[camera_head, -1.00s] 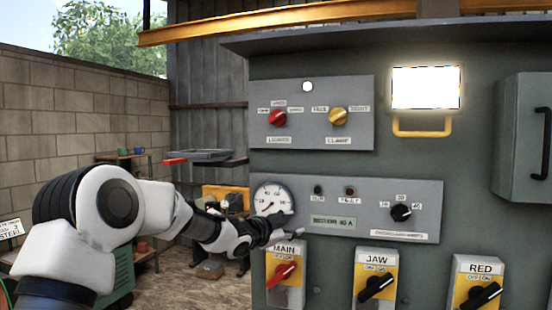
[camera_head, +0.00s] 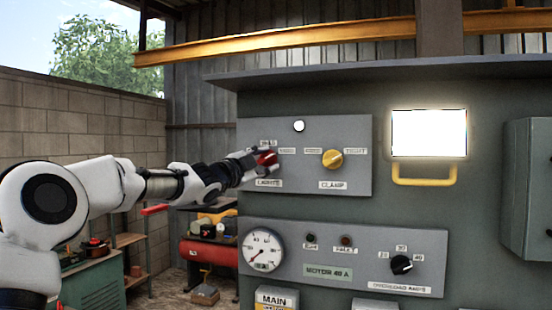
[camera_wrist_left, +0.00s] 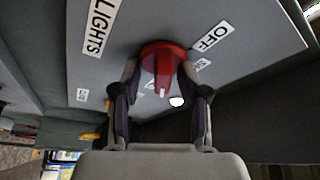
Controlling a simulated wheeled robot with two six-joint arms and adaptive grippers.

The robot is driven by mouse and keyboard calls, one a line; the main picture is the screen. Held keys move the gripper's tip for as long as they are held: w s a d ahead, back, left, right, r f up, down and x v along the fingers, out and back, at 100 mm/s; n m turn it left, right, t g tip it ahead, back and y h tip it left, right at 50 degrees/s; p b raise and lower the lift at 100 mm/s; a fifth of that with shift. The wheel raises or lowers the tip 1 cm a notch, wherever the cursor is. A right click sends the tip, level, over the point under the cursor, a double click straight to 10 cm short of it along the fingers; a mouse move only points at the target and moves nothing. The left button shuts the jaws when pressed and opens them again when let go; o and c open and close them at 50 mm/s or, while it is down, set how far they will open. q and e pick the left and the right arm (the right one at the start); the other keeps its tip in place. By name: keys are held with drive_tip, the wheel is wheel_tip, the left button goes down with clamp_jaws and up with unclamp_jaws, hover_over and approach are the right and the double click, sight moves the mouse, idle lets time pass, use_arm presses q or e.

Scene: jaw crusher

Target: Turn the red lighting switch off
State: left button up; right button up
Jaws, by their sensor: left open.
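The red lighting switch (camera_head: 266,158) is a round knob on the upper grey panel, above a LIGHTS label. In the left wrist view the red knob (camera_wrist_left: 163,66) fills the space at the fingertips, with its raised grip bar and white pointer mark between them. An OFF label (camera_wrist_left: 212,38) lies to the upper right of the knob there. My left gripper (camera_head: 250,160) is at the switch, and in the wrist view its open fingers (camera_wrist_left: 160,85) stand on either side of the knob. I cannot tell whether they touch it. My right gripper is in neither current view.
A yellow CLAMP knob (camera_head: 333,158) sits right of the switch on the same panel. A white indicator (camera_head: 299,126) is above. A lit white lamp (camera_head: 429,133) with a yellow handle is farther right. A gauge (camera_head: 262,251) and a black dial (camera_head: 401,264) are below.

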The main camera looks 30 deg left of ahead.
use_arm(q)
drive_tip(key=shift+s, duration=0.3)
drive_tip(key=shift+s+a+r, duration=0.15)
drive_tip(key=shift+s, duration=0.05)
drive_tip(key=shift+c, duration=1.4)
clamp_jaws()
use_arm(e)
drive_tip(key=shift+s, duration=0.3)
